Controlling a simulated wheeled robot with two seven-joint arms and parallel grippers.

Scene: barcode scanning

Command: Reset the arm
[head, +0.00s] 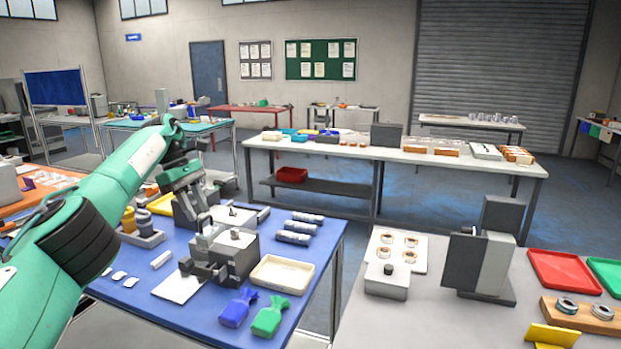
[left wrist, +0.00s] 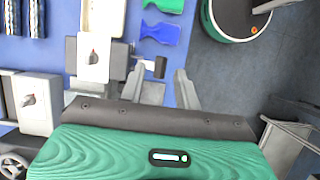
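My left arm (head: 100,210) is green and comes in from the left in the head view, reaching over the blue table. My left gripper (head: 194,196) hangs at its end, above the grey devices. In the left wrist view, the two grey fingers of the left gripper (left wrist: 160,76) stand apart with nothing held between them. Beyond them is a grey device with a white plate and a dark knob (left wrist: 94,57). I cannot tell whether the fingers touch the device. My right arm and right gripper show in neither view.
A pale table (head: 410,325) at right carries a dark upright machine (head: 485,255) and a red tray (head: 563,271).

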